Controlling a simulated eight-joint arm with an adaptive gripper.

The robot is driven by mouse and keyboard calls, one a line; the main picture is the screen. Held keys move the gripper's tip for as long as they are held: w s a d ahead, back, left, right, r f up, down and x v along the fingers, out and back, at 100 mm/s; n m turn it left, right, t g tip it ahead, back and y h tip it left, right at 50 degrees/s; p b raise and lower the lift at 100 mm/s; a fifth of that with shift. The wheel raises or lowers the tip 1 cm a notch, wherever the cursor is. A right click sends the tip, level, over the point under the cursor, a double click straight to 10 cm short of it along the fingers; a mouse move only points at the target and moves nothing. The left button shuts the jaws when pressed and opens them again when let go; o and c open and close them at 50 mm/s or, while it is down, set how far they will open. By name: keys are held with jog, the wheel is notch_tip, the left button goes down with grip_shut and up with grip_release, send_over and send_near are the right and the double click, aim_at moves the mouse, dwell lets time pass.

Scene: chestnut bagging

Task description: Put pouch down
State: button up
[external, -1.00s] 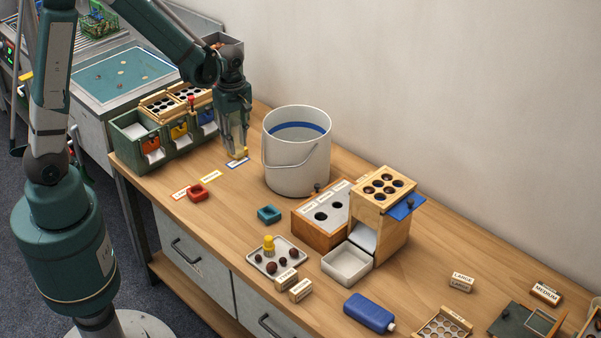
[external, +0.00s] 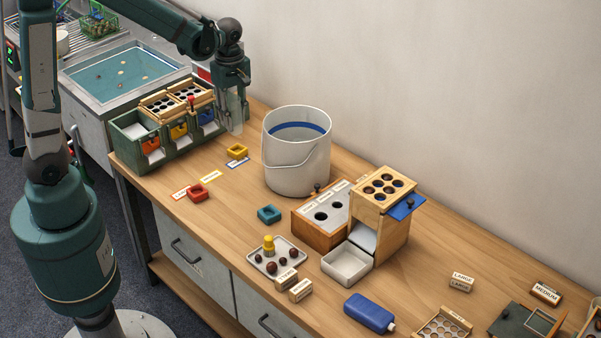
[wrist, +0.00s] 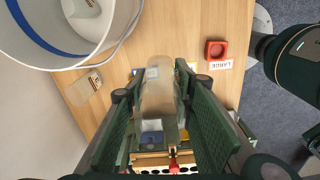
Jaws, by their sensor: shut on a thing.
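My gripper (external: 234,128) is in the air beside the right end of the green bin unit (external: 130,120), above the back of the bench. It is shut on a translucent pouch (wrist: 160,92), which hangs upright between the fingers in the wrist view. A yellow square ring (external: 237,151) sits on the bench in front of the gripper, by a blue-edged label (external: 238,163). A similar pale translucent piece with a label (wrist: 83,89) lies on the bench near the bucket in the wrist view. The pouch's contents are unclear.
A white bucket (external: 297,160) stands just right of the gripper. Wooden hole trays (external: 178,98) sit on the bins.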

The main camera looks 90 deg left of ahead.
aim_at(232, 97)
notch_tip(232, 97, up, 8)
jog(key=shift+f, duration=0.2)
jog(key=shift+w+r, duration=0.2)
jog(key=shift+w+r+p, duration=0.15)
jog(key=shift+w+p, duration=0.5)
jog(key=shift+w, duration=0.4)
jog(key=w+d+m+p, duration=0.35)
jog(key=w+p, duration=0.45)
jog(key=w, duration=1)
jog(key=shift+n, duration=0.25)
jog(key=shift+d+f, duration=0.2)
jog(key=shift+f, duration=2.65)
notch_tip(232, 97, down, 6)
